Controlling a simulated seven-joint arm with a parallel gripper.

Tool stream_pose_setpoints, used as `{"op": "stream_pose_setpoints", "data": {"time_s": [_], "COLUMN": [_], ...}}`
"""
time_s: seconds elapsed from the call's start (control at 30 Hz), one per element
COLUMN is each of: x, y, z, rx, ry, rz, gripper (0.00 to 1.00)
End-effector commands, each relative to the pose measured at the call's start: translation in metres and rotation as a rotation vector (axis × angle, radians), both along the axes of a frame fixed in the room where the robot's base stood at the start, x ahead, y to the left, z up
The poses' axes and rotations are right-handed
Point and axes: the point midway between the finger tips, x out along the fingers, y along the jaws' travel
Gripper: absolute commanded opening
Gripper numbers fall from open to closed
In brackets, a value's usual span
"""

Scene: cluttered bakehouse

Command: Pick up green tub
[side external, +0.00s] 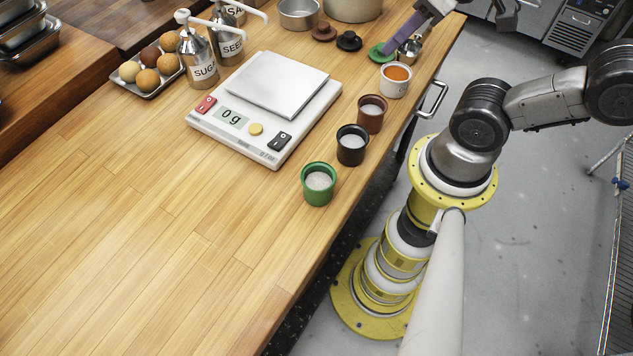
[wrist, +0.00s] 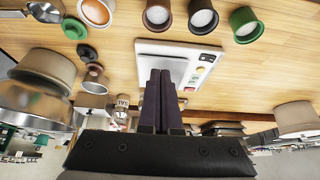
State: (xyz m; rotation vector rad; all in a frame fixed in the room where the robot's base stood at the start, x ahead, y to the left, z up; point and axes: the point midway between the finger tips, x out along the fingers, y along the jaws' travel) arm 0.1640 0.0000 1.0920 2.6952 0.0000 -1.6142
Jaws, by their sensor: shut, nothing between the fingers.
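The green tub (side external: 318,186) stands upright and open on the wooden counter, near its right edge, with pale contents inside. It also shows at the upper right of the wrist view (wrist: 247,27). My gripper (side external: 390,48) is at the top of the side view, far from the tub, its purple fingertips overlapping a green lid (side external: 376,54) in the picture. I cannot tell its height above that lid. In the wrist view my gripper (wrist: 161,73) has its dark fingers pressed together, with nothing between them.
A black tub (side external: 352,148), a brown tub (side external: 372,116) and a white tub (side external: 395,82) with orange contents line the counter edge beyond the green tub. A scale (side external: 262,112) reading 0g stands to their left. The near counter is clear.

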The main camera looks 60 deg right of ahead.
Motion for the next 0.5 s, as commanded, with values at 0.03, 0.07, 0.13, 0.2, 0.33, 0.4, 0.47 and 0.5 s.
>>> {"op": "stream_pose_setpoints", "data": {"time_s": [0.03, 0.07, 0.13, 0.2, 0.33, 0.4, 0.47, 0.5], "x": [0.0, 0.0, 0.0, 0.0, 0.0, 0.0, 0.0, 0.0], "y": [0.0, 0.0, 0.0, 0.0, 0.0, 0.0, 0.0, 0.0], "z": [0.0, 0.0, 0.0, 0.0, 0.0, 0.0, 0.0, 0.0], "rx": [0.0, 0.0, 0.0, 0.0, 0.0, 0.0, 0.0, 0.0], "ry": [0.0, 0.0, 0.0, 0.0, 0.0, 0.0, 0.0, 0.0], "rz": [0.0, 0.0, 0.0, 0.0, 0.0, 0.0, 0.0, 0.0], "gripper": [0.0, 0.0, 0.0, 0.0, 0.11, 0.23, 0.34, 0.41]}}
